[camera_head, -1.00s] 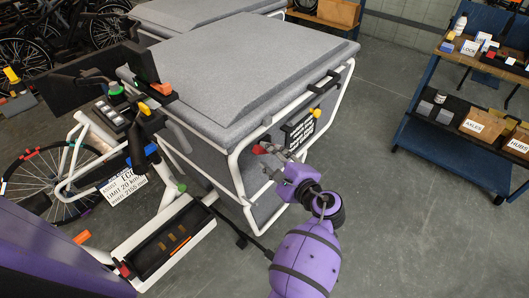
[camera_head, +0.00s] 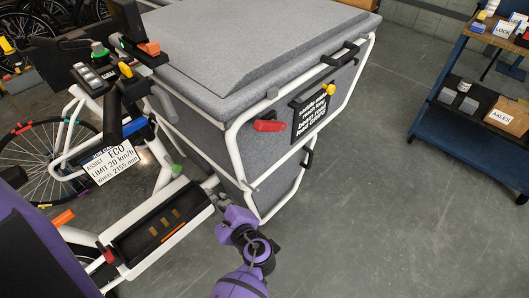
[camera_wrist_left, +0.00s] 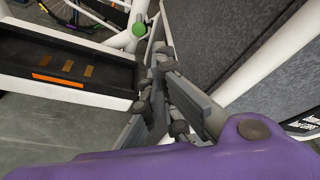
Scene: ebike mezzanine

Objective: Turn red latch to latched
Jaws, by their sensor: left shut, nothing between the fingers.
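The red latch (camera_head: 270,126) is on the side of the grey cargo box, left of a black text plate (camera_head: 310,112). Its handle lies roughly horizontal in the head view. My left gripper (camera_head: 212,186) is below and left of the latch, clear of it, near the white frame. It is shut and empty. In the left wrist view its closed fingers (camera_wrist_left: 158,62) are beside the white tube and the box side, and the latch does not show. Whether the fingers touch the frame cannot be told. My right gripper is not in view.
A white frame tube (camera_head: 238,150) runs around the cargo box (camera_head: 200,110). A black tray (camera_head: 160,228) lies left of my left gripper. A yellow knob (camera_head: 328,88) and black handle (camera_head: 343,52) are right of the latch. A blue cart (camera_head: 455,130) stands right; floor between is clear.

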